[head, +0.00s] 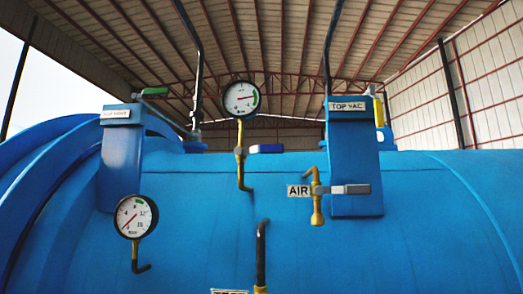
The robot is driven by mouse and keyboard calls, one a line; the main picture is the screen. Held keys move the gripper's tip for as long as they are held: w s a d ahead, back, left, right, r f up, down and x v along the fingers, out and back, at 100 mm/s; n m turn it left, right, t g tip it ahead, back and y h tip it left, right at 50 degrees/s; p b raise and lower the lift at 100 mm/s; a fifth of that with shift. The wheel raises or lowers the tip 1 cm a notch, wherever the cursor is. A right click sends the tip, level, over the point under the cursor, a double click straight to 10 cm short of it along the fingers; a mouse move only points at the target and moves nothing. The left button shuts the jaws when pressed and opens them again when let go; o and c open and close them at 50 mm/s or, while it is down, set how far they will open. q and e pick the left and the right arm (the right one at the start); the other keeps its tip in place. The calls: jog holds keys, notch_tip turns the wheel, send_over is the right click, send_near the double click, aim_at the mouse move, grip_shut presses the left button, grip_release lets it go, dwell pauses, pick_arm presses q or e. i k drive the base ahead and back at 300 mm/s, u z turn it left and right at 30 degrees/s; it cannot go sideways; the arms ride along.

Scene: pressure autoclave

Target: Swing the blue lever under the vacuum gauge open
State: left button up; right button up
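A blue lever (266,149) sticks out to the right, roughly level, from a brass valve (240,153). The valve sits on the brass pipe under a round white gauge (241,98) at the upper middle of the head view. The gauge's dial is too small to read as vacuum or pressure. The lever lies across the pipe and nothing covers it. Neither of my grippers shows in the head view.
The blue autoclave body (190,240) fills the lower view. A second gauge (136,216) is at left. The AIR valve with a grey lever (350,189) and the TOP VAC post (350,150) stand at right. A dark upright pipe (261,255) stands below.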

aim_at(260, 149)
jog(key=z, duration=1.75)
jog(key=i, duration=2)
jog(key=u, duration=3.55)
